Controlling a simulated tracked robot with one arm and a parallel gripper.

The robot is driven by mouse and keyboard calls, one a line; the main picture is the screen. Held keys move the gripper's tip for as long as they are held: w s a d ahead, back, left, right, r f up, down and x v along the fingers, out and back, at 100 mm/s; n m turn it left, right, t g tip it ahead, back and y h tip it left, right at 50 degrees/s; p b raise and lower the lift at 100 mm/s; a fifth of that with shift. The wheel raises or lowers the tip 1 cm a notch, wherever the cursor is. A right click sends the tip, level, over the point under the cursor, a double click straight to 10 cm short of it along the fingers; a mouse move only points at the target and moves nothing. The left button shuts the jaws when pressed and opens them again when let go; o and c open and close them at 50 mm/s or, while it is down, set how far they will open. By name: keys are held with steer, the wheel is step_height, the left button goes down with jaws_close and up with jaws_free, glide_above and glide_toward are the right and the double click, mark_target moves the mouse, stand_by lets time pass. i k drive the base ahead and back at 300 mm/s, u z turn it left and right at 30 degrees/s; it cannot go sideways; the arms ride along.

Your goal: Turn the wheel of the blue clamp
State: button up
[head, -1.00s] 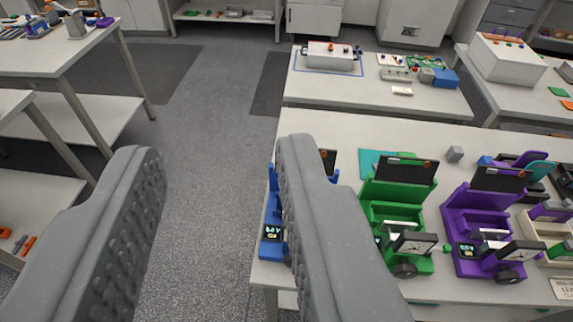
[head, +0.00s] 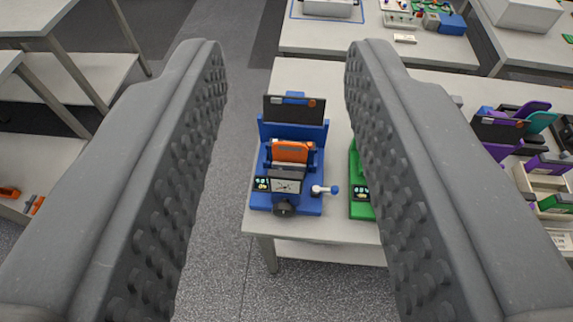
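The blue clamp (head: 262,197) stands at the left end of the near table. It has a dark upright panel at its back and an orange block (head: 292,151) seated in its middle. Its dark round wheel (head: 284,209) is at the front, below a small dial plate. A small lever with a blue knob (head: 335,190) sticks out to the right. My gripper (head: 287,50) is open and empty. In the picture its two grey, studded fingers stand on either side of the blue clamp, with the clamp farther off, apart from them.
A green clamp (head: 361,200) stands close to the right, mostly hidden by my right finger. A purple clamp (head: 497,130) and bins are farther right. The table's front edge (head: 320,238) is just before the blue clamp. Floor lies open to the left.

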mark_target(285, 210)
steer(key=u, duration=0.65)
steer(key=k, duration=1.5)
steer(key=z, duration=0.45)
steer(key=i, duration=1)
steer(key=u, duration=0.1)
